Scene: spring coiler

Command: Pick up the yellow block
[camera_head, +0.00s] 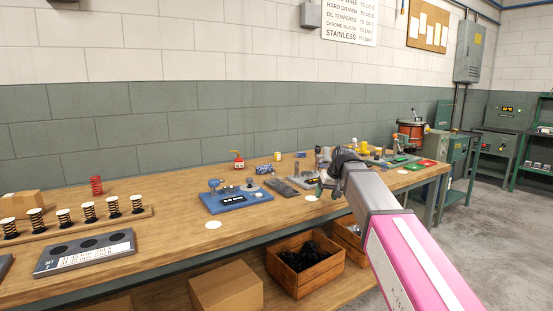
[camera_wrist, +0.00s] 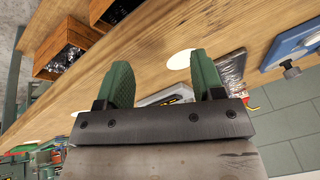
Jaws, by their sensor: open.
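A small yellow piece (camera_head: 277,156), perhaps the yellow block, stands upright near the back of the wooden bench (camera_head: 170,212). More yellow shows at the bench's far right (camera_head: 364,146), but its shape is too small to tell. My gripper (camera_head: 326,184) is over the front part of the bench, to the right of and nearer than the small yellow piece. In the wrist view its green fingers (camera_wrist: 160,70) are apart, with bare wood and a white disc (camera_wrist: 179,59) seen between their tips. No yellow block is clear in the wrist view.
A blue device (camera_head: 236,199) and a dark flat plate (camera_head: 281,187) lie left of my gripper. A rack of springs (camera_head: 87,213) and a grey hole plate (camera_head: 85,253) are farther left. Wooden crates (camera_head: 305,264) stand below. The bench front is mostly clear.

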